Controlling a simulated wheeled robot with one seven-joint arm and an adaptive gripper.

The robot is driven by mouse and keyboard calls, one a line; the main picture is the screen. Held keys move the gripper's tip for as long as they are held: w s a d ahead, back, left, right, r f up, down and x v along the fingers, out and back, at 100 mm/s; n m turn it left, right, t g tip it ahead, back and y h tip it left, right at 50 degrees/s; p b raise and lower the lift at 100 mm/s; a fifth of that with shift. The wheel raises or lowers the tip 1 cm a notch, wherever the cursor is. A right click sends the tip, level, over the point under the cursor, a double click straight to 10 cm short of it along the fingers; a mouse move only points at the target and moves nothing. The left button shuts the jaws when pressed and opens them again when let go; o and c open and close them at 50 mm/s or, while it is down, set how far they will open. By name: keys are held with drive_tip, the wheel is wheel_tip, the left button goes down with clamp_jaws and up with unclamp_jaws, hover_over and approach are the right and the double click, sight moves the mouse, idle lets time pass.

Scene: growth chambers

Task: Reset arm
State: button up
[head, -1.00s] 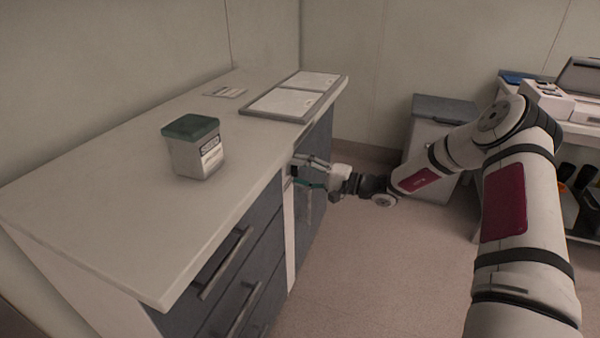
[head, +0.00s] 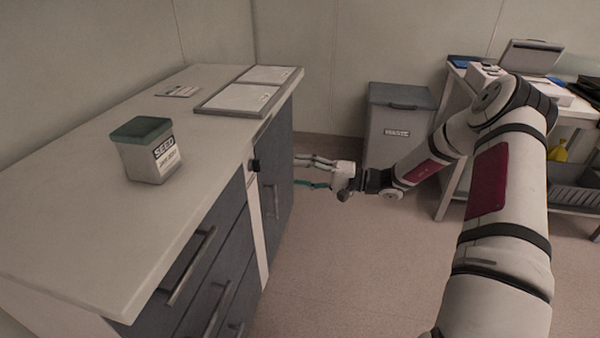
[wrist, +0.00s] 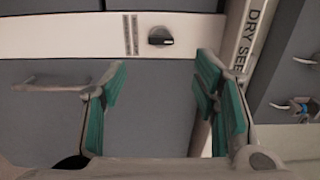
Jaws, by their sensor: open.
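My gripper (head: 308,173) is open and empty, held out in front of the grey cabinet doors at the counter's right end. In the wrist view its green-padded fingers (wrist: 158,95) are spread apart with nothing between them. Behind them is a white strip with a black knob (wrist: 160,36), which the fingers do not touch. The knob also shows in the head view as a small dark block (head: 255,165) on the cabinet front. My arm reaches in from the right.
A seed container (head: 150,152) with a green lid stands on the counter (head: 75,215), near a framed tray (head: 205,108) and a small card (head: 178,91). A waste bin (head: 395,130) stands at the back. Open floor lies between cabinet and side table (head: 452,165).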

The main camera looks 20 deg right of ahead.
drive_tip(key=s+a+r+n+g+h, duration=0.35)
drive_tip(key=s+a+r+g, duration=0.35)
drive_tip(key=s, duration=0.3)
drive_tip(key=s+a+r+n+g+h, duration=0.2)
drive_tip(key=s+a+r+n+g, duration=0.25)
drive_tip(key=s+a+r, duration=0.4)
drive_tip(key=s+d+r+t+h, duration=0.1)
drive_tip(key=s+d+h, duration=0.3)
drive_tip(key=s, duration=1)
drive_tip(key=s+d+r+h, duration=0.15)
drive_tip(key=s+h, duration=0.35)
drive_tip(key=s, duration=0.9)
wheel_tip(320, 180, up, 27)
drive_tip(key=d+m+t+p, duration=0.1)
drive_tip(key=t+p, duration=0.3)
drive_tip(key=p, duration=2.1)
drive_tip(key=shift+w+r+p, duration=0.15)
drive_tip(key=shift+w+p, duration=0.05)
drive_tip(key=shift+p, duration=0.15)
